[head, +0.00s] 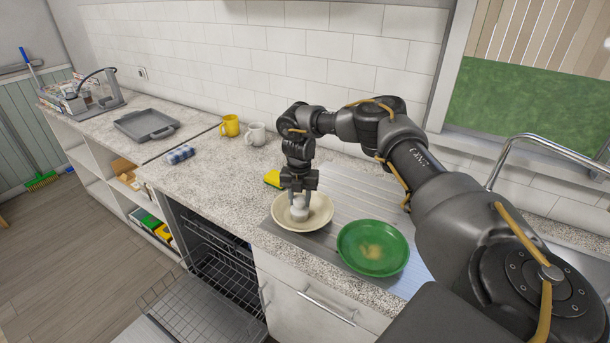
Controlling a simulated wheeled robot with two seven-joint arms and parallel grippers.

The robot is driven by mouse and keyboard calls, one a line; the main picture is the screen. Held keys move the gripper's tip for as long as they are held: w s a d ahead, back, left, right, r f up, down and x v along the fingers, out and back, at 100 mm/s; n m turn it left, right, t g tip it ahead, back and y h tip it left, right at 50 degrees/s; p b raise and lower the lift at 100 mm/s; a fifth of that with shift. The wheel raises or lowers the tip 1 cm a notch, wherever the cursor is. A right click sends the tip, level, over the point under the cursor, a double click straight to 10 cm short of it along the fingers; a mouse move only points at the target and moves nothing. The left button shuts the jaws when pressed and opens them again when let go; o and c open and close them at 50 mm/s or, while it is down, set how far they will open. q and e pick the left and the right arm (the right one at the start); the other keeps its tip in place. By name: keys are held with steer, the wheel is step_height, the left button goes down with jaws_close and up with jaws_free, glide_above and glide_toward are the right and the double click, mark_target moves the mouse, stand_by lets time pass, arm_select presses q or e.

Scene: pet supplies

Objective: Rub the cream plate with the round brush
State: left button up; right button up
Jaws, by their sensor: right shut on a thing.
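The cream plate (318,219) lies on the grey ribbed drainboard beside the sink, at the middle of the head view. My right gripper (299,199) points straight down over it, shut on the round brush (299,211), which is whitish and small. The gripper hides part of the plate's far side. My left gripper is not in view.
A green plate (371,236) with a brownish stain lies just right. A yellow sponge (272,179) is behind the cream plate. Yellow (230,126) and white (257,133) mugs stand near the wall. The dishwasher rack (205,305) is pulled out below. A tap (545,145) rises at right.

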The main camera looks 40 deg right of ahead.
steer(key=d, duration=0.3)
steer(key=shift+w, duration=0.2)
step_height(320, 180, up, 8)
steer(key=p, duration=0.7)
steer(key=shift+w, duration=0.1)
